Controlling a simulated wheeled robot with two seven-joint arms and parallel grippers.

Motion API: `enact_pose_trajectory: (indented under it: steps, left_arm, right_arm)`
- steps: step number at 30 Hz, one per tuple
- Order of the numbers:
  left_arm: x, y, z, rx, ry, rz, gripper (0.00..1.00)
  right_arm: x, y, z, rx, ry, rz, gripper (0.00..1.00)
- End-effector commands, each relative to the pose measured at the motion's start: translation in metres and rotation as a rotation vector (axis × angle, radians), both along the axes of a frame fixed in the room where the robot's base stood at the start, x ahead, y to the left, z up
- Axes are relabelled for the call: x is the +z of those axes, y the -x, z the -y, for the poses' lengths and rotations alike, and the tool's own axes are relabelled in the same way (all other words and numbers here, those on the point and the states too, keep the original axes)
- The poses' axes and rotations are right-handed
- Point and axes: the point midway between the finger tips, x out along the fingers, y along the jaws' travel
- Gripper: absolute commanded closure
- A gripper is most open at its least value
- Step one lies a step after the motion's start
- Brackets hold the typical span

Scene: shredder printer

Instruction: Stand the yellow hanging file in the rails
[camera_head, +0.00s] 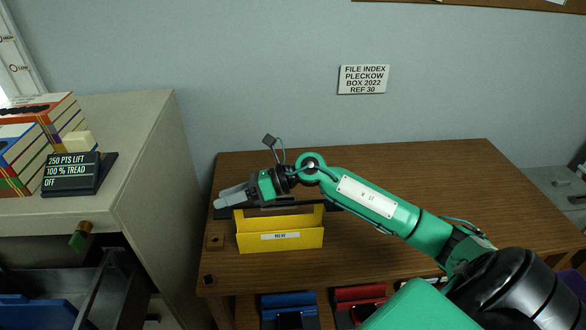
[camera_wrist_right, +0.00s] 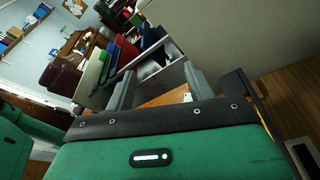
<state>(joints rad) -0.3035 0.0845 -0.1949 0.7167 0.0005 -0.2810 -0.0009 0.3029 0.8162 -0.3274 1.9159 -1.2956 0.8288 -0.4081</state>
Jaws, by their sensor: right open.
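The yellow hanging file (camera_head: 280,239) stands on the wooden desk near its left end, with a white label on its front. My right gripper (camera_head: 233,197) is just above and behind the file's upper left, pointing left. Its two grey fingers are apart in the wrist view (camera_wrist_right: 160,88), with nothing held between them. A thin yellow strip at the right of the wrist view may be the file. Blue (camera_head: 290,308) and red (camera_head: 358,297) files or holders show below the desk's front edge. I cannot clearly make out the rails. My left gripper is out of view.
A grey cabinet (camera_head: 150,150) stands left of the desk, bearing binders (camera_head: 40,125) and a black display sign (camera_head: 75,174). The desk's right part (camera_head: 460,185) is clear. A wall sign (camera_head: 363,79) hangs behind.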

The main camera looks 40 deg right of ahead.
Motion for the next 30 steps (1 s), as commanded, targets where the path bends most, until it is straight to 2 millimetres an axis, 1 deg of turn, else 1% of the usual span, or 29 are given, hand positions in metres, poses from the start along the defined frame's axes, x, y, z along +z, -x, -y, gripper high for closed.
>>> enact_pose_trajectory:
  steps: [1,2,3,5,6,8,9,12,15,18,22,26,30]
  left_arm:
    - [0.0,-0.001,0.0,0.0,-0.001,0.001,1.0]
    - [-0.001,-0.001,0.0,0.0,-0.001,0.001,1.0]
    - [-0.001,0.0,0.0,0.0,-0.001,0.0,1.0]
    - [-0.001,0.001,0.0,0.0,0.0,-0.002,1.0]
    - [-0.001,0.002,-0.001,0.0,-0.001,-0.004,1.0]
    - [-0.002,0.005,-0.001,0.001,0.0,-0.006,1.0]
    - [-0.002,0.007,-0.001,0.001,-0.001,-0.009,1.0]
    - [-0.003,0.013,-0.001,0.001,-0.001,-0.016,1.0]
    - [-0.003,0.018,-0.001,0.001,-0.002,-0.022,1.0]
    - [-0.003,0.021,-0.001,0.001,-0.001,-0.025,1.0]
    - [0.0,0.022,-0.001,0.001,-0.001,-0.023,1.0]
    - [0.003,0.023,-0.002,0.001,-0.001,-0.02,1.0]
    - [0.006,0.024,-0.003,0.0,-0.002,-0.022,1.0]
  right_arm:
    - [-0.003,-0.002,0.014,0.04,0.126,0.026,0.45]
    - [-0.007,-0.001,0.024,0.065,0.203,0.033,0.45]
    - [-0.011,-0.002,0.039,0.096,0.307,0.04,0.45]
    - [-0.016,-0.002,0.063,0.135,0.458,0.042,0.45]
    - [-0.018,-0.001,0.081,0.157,0.552,0.038,0.45]
    - [-0.019,-0.001,0.107,0.181,0.68,0.021,0.45]
    - [-0.018,0.0,0.124,0.194,0.754,0.009,0.45]
    - [-0.015,0.003,0.158,0.214,0.896,-0.027,0.45]
    - [-0.012,0.006,0.179,0.224,0.975,-0.055,0.45]
    - [-0.013,0.007,0.186,0.229,1.007,-0.068,0.45]
    - [-0.022,0.005,0.182,0.231,1.009,-0.072,0.45]
    - [-0.041,0.001,0.175,0.231,1.006,-0.072,0.45]
    - [-0.067,-0.005,0.165,0.232,1.004,-0.071,0.45]
